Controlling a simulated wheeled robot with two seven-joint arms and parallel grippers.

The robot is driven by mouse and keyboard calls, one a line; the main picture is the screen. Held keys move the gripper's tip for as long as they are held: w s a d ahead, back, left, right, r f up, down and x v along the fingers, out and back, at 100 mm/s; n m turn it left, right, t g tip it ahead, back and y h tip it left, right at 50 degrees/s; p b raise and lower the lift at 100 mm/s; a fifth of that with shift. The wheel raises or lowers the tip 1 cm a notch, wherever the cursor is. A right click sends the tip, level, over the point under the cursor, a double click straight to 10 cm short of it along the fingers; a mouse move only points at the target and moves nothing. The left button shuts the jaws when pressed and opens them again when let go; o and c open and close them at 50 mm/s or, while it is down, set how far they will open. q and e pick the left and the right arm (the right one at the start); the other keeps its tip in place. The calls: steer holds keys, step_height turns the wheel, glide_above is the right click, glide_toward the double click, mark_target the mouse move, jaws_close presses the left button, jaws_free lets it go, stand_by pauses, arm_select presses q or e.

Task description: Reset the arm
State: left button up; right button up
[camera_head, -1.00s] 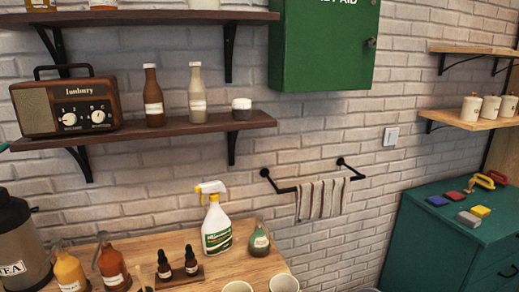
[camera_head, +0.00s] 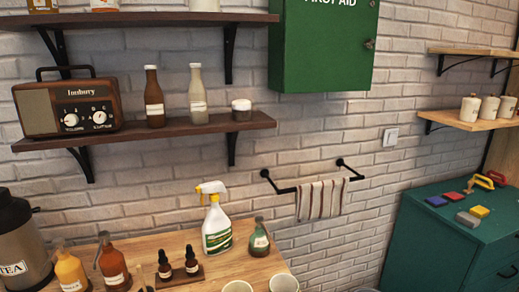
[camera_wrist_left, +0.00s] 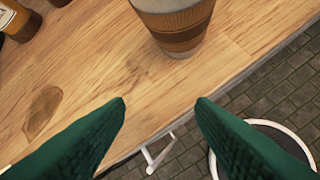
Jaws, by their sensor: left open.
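My left gripper (camera_wrist_left: 160,103) shows in the left wrist view as two green fingers spread apart, with nothing between them. It is open above the front edge of the wooden table (camera_wrist_left: 80,60). A brown ribbed cup (camera_wrist_left: 178,25) stands on the table just beyond the fingertips, apart from them. Neither gripper shows in the head view, and my right gripper is in no view.
The table (camera_head: 225,268) holds a spray bottle (camera_head: 216,228), a green bottle (camera_head: 259,240), sauce bottles (camera_head: 112,265), droppers on a stand (camera_head: 185,278) and a tea urn (camera_head: 22,245). A shelf with a radio (camera_head: 65,105) hangs above. A stool (camera_wrist_left: 265,145) stands below the table edge.

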arm_select(q)
steer(key=s+d+f+n+g+h, duration=0.1)
steer(key=s+d+f+n+g, duration=0.15)
steer(key=s+d+f, duration=0.45)
steer(key=s+f+g+b, duration=0.1)
steer(key=s+f+b, duration=0.15)
steer(key=f, duration=1.35)
steer(key=s+f+g+b, duration=0.15)
steer(key=f+b, duration=0.25)
steer(key=f, duration=1.1)
steer(key=s+a+f+b, duration=0.2)
steer(key=s+f+b, duration=0.1)
steer(key=s+f, duration=1.3)
step_height(320, 180, down, 3)
steer(key=shift+r+m, duration=0.2)
steer(key=shift+m, duration=0.25)
steer(key=shift+s+b, duration=0.1)
steer(key=shift+b, duration=0.2)
